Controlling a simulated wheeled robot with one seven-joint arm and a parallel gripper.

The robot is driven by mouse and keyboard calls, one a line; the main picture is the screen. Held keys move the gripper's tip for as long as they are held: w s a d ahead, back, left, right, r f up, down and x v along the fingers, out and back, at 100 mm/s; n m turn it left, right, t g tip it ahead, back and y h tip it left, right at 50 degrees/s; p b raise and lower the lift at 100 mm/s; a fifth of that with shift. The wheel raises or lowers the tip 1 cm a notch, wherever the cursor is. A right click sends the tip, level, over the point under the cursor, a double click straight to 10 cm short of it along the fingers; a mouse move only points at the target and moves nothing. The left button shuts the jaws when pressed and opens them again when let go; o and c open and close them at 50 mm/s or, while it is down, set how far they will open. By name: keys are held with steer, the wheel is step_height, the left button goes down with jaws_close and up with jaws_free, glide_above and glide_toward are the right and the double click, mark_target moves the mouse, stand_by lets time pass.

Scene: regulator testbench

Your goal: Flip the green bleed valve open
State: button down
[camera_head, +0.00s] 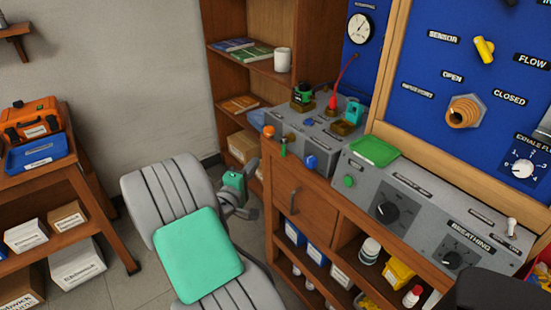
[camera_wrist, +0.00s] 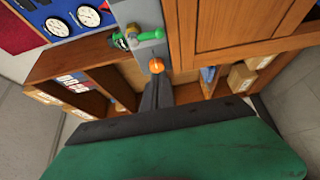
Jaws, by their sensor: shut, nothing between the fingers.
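The green bleed valve (camera_head: 283,147) is a small green lever on the front of the grey regulator box (camera_head: 312,146), beside an orange knob (camera_head: 268,131). In the head view the lever looks upright. In the wrist view the green lever (camera_wrist: 150,36) lies above the orange knob (camera_wrist: 156,64), and a darker green part shows at its left end. My gripper (camera_wrist: 156,78) is shut and empty. Its tips point towards the orange knob and green lever; the gap is hard to judge.
A wooden cabinet (camera_head: 300,200) stands under the box, with a shelf unit (camera_head: 228,60) behind it. A green connector (camera_head: 303,93), a red hose fitting (camera_head: 333,99) and a teal connector (camera_head: 353,110) stand on the box. A blue knob (camera_head: 310,162) sits right of the lever.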

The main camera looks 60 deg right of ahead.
mark_target(284, 148)
steer(key=shift+r, duration=0.1)
steer(key=s+d+p, duration=0.2)
steer(key=s+d, duration=0.1)
steer(key=d, duration=0.5)
steer(key=shift+d, duration=0.4)
steer(key=shift+s, duration=0.1)
